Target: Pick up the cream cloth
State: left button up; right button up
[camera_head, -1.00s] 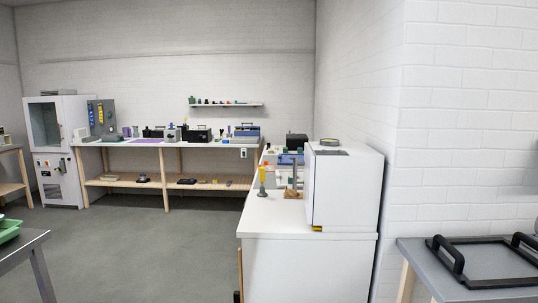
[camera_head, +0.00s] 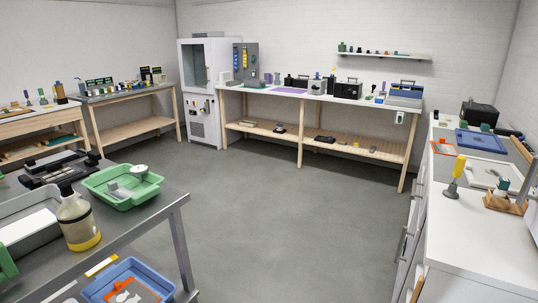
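I cannot make out a cream cloth for certain in the head view. Neither of my grippers is in view.
A grey table (camera_head: 165,215) at the near left holds a green tray (camera_head: 95,190) and a bottle (camera_head: 78,222); a blue tray (camera_head: 150,275) is lower. A white counter (camera_head: 480,245) runs along the right. A long bench (camera_head: 315,97) stands at the back. The grey floor (camera_head: 290,220) between is clear.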

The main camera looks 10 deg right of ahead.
aim_at(442, 122)
jog(key=i+z, duration=0.15)
jog(key=i, duration=0.3)
jog(key=i+z, duration=0.2)
jog(key=i, duration=0.3)
jog(key=i+z, duration=0.15)
jog(key=i, duration=0.3)
jog(key=i+j+z, duration=0.2)
jog(key=i, duration=0.3)
jog(key=i+j+z, duration=0.15)
jog(key=i, duration=0.3)
